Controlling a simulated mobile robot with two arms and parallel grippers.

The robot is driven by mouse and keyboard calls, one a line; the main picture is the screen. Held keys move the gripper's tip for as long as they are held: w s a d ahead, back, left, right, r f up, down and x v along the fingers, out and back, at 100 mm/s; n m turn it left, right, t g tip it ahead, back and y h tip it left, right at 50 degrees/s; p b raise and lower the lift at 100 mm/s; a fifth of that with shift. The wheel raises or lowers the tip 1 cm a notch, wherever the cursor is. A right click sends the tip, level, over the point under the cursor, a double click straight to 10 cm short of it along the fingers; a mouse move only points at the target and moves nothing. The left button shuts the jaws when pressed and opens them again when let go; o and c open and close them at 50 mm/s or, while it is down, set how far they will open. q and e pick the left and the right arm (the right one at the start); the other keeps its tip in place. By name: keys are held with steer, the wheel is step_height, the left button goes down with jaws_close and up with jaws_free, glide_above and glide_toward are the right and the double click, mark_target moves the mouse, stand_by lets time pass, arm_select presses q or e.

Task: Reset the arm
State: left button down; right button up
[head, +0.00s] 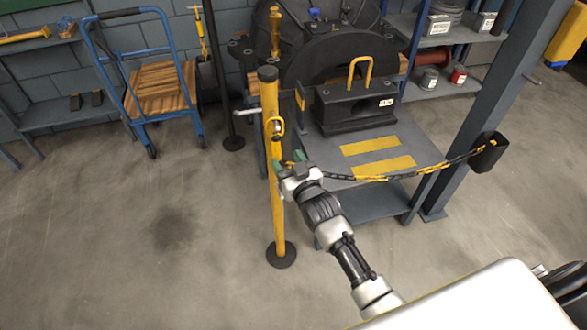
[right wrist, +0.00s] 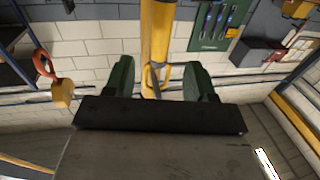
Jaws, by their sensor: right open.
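My right gripper (head: 289,161) reaches up from the bottom right to the yellow post (head: 274,212). Its green-tipped fingers are beside the post, near the chain's post end. In the right wrist view, the gripper (right wrist: 159,78) is open, with its two green fingers apart. The yellow post (right wrist: 158,30) shows between and beyond them, with a yellow ring (right wrist: 155,77) on it. I cannot tell whether the fingers touch the post. Nothing is seen held. My left gripper is in neither view.
A yellow and black chain (head: 430,169) hangs from near the post to a dark holder (head: 489,153) on a grey column. Behind it is a workbench (head: 375,185) with a black block (head: 355,105). A blue cart (head: 157,85) stands at the back left. The left floor is clear.

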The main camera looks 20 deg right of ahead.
steer(key=s+d+f+g+h+p, duration=0.15)
steer(key=s+f+g, duration=0.25)
steer(key=s+f, duration=0.8)
steer(key=s+f+g+y+p, duration=0.15)
steer(key=s+f+g, duration=0.5)
steer(key=f, duration=0.85)
steer(key=s+d+f+g+p, duration=0.1)
steer(key=s+f, duration=0.3)
steer(key=s, duration=0.6)
steer(key=s+d+f+g+h, duration=0.1)
steer(key=s+d+f+g, duration=0.1)
steer(key=s, duration=0.9)
steer(key=s+d+f+n+g+h+p, duration=0.1)
steer(key=s+f+g, duration=0.2)
steer(key=s+f, duration=0.3)
steer(key=s, duration=0.5)
steer(key=shift+d+f+p, duration=0.25)
steer(key=shift+d+p, duration=0.05)
steer(key=shift+d, duration=0.05)
